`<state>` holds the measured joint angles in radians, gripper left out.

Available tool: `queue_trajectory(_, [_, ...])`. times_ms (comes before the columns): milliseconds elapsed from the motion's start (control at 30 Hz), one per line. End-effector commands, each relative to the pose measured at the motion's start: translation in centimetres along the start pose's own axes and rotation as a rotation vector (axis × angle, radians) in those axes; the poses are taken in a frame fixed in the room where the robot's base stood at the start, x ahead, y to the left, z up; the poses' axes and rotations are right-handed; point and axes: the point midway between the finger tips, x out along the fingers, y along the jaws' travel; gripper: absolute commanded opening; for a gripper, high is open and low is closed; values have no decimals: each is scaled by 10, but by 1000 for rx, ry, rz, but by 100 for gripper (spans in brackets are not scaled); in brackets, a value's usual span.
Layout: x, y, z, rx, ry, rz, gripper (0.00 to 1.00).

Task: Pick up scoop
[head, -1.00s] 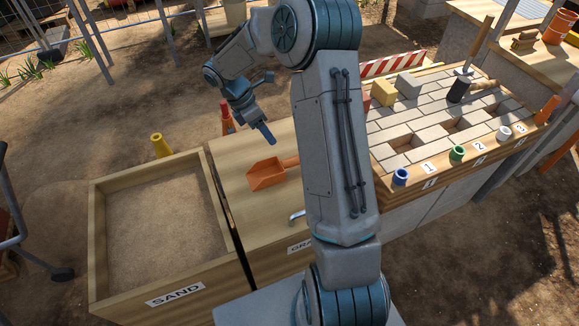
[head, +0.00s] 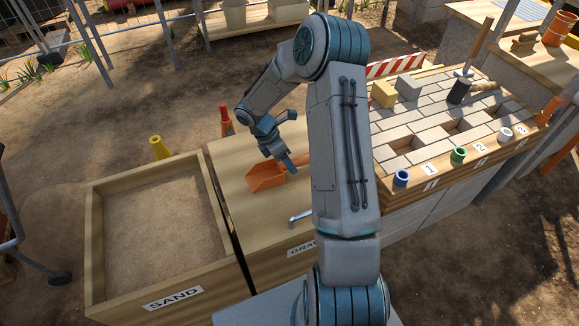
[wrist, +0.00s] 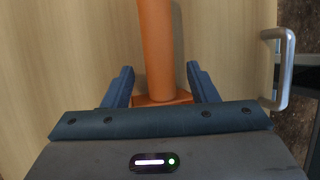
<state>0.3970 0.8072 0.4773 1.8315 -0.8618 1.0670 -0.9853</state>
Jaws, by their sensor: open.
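The orange scoop (head: 266,176) lies on the light wooden lid beside the sand box. In the head view its wide pan points left, and my gripper (head: 289,165) is at its handle end, hiding part of it. In the wrist view the scoop's orange handle (wrist: 157,45) runs down between my two blue fingers. My gripper (wrist: 162,85) is open there, with one finger on each side of the handle and a visible gap to each. The lower part of the scoop is hidden by the gripper body.
A metal handle (head: 301,215) stands out from the lid, right of my gripper in the wrist view. The sand box (head: 101,235) is at left. A paved worktop (head: 425,125) with blocks and colored cups is at right. Orange and yellow cones stand behind.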

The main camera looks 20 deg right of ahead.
Motion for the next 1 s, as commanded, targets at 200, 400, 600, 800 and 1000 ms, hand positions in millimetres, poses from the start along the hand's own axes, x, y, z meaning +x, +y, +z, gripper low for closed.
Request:
queue_trajectory(200, [6,0,0,0,0,1,53])
queue_trajectory(400, [6,0,0,0,0,1,22])
queue_trajectory(600, [5,0,0,1,0,1,0])
queue_trajectory(800, [4,0,1,1,0,1,0])
queue_trajectory(1000, [-10,-4,7,2,-2,3,0])
